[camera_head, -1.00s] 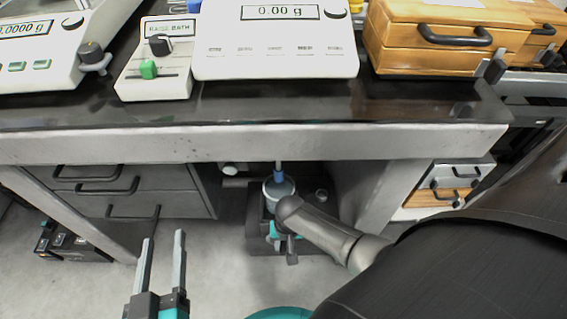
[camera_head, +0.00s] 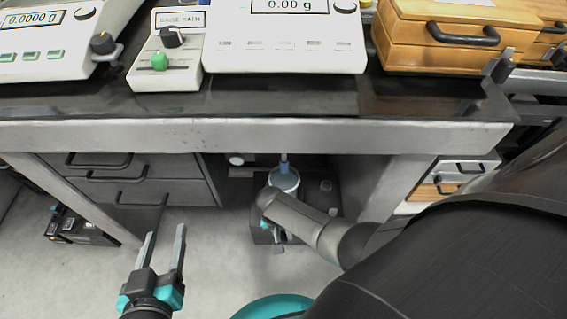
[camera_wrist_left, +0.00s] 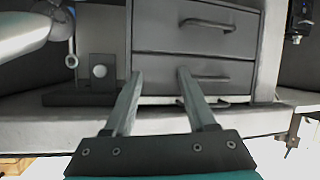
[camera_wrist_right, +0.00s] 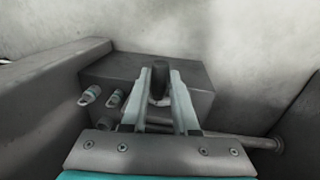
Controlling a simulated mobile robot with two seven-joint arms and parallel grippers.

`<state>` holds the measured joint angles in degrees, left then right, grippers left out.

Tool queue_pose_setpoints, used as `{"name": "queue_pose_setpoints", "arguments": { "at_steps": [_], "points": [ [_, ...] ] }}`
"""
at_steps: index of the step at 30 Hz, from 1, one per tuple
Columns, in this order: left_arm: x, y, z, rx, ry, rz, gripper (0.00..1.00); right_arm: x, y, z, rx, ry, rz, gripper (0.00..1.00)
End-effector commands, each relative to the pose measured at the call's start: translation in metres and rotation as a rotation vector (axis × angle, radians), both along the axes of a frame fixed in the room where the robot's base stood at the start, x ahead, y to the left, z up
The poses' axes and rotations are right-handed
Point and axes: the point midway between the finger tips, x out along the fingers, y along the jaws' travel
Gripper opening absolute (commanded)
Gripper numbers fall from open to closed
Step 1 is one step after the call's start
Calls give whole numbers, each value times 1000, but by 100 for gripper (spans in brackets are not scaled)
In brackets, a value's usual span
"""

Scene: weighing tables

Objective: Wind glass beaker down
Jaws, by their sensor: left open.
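The glass beaker (camera_head: 287,182) stands under the table on a dark stand (camera_head: 320,205). A thin rod with a blue part (camera_head: 284,167) hangs down into its top. My right arm reaches in front of the stand and hides part of it and most of the right gripper. My left gripper (camera_head: 165,240) is open and empty, over the floor in front of the drawers.
The table's front edge (camera_head: 260,134) runs above the beaker. Grey drawers (camera_head: 135,180) stand left under the table. A black case (camera_head: 75,228) lies on the floor.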

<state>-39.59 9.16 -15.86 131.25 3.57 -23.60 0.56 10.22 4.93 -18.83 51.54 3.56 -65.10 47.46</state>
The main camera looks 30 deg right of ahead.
Motion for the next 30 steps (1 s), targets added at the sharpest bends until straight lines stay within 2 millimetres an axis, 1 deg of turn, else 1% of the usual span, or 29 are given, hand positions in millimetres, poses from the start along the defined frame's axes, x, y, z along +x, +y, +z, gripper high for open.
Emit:
{"name": "queue_pose_setpoints", "arguments": {
  "at_steps": [1,7,19,23,30],
  "points": [
    [0,0,0,0,0,0,56,-1,1,-1,2,1,1,34],
    [0,0,0,0,-1,0,56,0,1,0,1,0,1,56],
    [-1,1,-1,8,15,0,56,0,0,3,1,-1,0,56],
    [0,7,-2,39,66,5,56,0,1,7,1,-1,0,56],
    [-5,22,-6,109,190,15,56,1,2,19,2,0,0,56]
  ]
}}
